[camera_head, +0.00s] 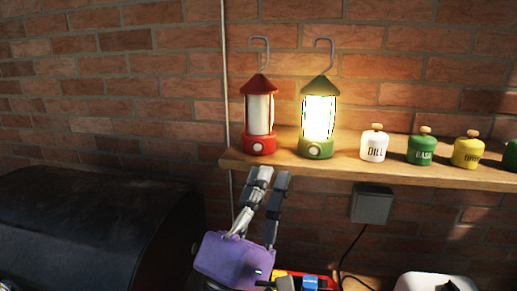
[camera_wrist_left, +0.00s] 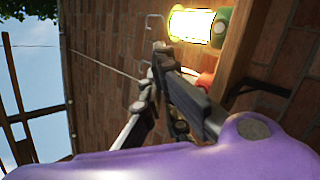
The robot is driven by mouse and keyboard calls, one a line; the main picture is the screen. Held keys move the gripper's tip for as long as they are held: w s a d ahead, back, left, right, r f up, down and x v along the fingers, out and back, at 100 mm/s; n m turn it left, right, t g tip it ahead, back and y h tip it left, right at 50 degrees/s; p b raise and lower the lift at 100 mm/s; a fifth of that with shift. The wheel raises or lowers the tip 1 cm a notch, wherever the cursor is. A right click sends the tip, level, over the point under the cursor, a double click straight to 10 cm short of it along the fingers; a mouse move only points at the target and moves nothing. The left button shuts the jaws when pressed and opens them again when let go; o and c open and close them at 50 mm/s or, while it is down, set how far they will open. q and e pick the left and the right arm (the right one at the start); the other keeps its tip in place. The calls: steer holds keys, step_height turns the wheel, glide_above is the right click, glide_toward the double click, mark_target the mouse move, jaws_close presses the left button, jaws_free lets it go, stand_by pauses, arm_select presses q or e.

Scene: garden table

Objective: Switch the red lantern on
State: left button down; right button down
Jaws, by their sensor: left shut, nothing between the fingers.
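The red lantern (camera_head: 260,112) stands upright at the left end of the wooden shelf, and its pale glass is unlit. A round white knob (camera_head: 258,147) sits on the front of its red base. In the left wrist view a red part of the lantern (camera_wrist_left: 206,79) shows beside the fingers, which hide most of it. My left gripper (camera_head: 271,176), with a purple body, is shut and empty. Its fingertips (camera_wrist_left: 160,50) are just below the shelf edge, under the red lantern, and appear apart from it. My right gripper is not in view.
A lit green lantern (camera_head: 318,112) stands close to the right of the red one. White, green and yellow jars line the shelf (camera_head: 290,161) further right. A grey box (camera_head: 371,204) with a cable is below. A dark rounded object (camera_head: 90,225) fills the lower left.

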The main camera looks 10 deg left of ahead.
mark_target(258, 147)
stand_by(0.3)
arm_select(q)
steer(key=w, duration=0.5)
steer(key=w+a, duration=0.1)
steer(key=w, duration=0.1)
steer(key=shift+w+f+b, duration=0.1)
steer(key=shift+w+b, duration=0.2)
steer(key=shift+b, duration=0.05)
steer(key=shift+w+a, duration=0.15)
steer(key=shift+w, duration=0.45)
stand_by(0.3)
stand_by(0.4)
steer(key=shift+w, duration=0.35)
